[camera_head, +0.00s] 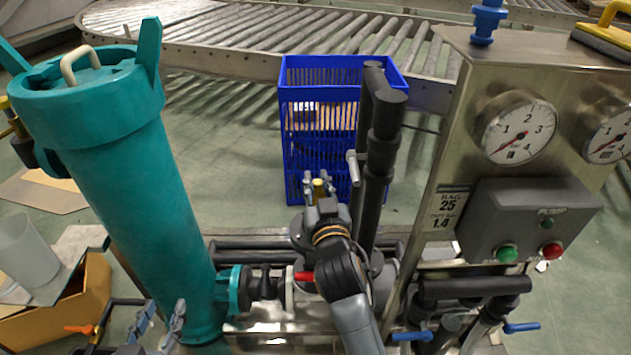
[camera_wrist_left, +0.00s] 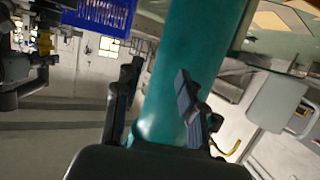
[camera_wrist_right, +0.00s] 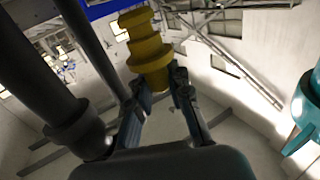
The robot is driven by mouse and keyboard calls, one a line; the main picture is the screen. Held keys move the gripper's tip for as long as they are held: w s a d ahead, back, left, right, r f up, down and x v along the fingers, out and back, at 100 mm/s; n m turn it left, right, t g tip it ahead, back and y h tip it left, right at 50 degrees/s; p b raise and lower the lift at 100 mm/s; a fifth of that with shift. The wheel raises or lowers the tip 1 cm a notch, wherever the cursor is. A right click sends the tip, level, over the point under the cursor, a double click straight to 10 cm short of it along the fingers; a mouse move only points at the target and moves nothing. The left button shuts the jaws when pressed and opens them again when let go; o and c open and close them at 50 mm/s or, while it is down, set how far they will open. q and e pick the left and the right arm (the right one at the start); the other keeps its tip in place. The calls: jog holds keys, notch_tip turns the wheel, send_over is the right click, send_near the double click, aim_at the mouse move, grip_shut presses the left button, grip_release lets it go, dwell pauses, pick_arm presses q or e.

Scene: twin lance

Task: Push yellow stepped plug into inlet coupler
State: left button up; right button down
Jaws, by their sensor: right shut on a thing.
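The yellow stepped plug (camera_wrist_right: 147,50) is gripped at its lower end between the fingertips of my right gripper (camera_wrist_right: 160,88), its ringed body sticking out beyond them. In the head view, my right gripper (camera_head: 318,187) is above the middle of the pipework, and only a small bit of the plug (camera_head: 319,188) shows. My left gripper (camera_head: 158,322) is low at the left, in front of the teal cylinder. In the left wrist view, its fingers (camera_wrist_left: 157,100) are apart and empty, with the cylinder beyond. I cannot tell which fitting is the inlet coupler.
The tall teal cylinder (camera_head: 130,170) stands left and joins dark horizontal pipework. Black vertical pipes (camera_head: 382,150) rise close behind my right gripper. A blue crate (camera_head: 300,130) and roller conveyor (camera_head: 340,35) are behind. The steel gauge panel (camera_head: 450,130) stands right.

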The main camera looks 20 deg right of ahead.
pick_arm(q)
jog(key=shift+s+a+f+g, duration=0.15)
jog(key=shift+s+f+g, duration=0.15)
jog(key=shift+f, duration=0.2)
jog(key=shift+f, duration=0.2)
pick_arm(e)
jog(key=shift+a, duration=0.1)
dwell(0.4)
pick_arm(q)
jog(key=shift+s+a+f+g, duration=0.25)
jog(key=shift+s+f+g, duration=0.15)
jog(key=shift+f, duration=0.1)
pick_arm(e)
jog(key=shift+a+f, duration=0.1)
pick_arm(q)
jog(key=shift+y, duration=0.3)
pick_arm(e)
jog(key=shift+f, duration=0.1)
jog(key=shift+f, duration=0.25)
pick_arm(q)
jog(key=shift+w+d+r+t, duration=0.15)
jog(key=shift+w+r+t, duration=0.2)
jog(key=shift+r, duration=0.25)
jog(key=shift+w+d+r+t, duration=0.15)
jog(key=shift+w+r+t, duration=0.15)
jog(key=shift+r, duration=0.25)
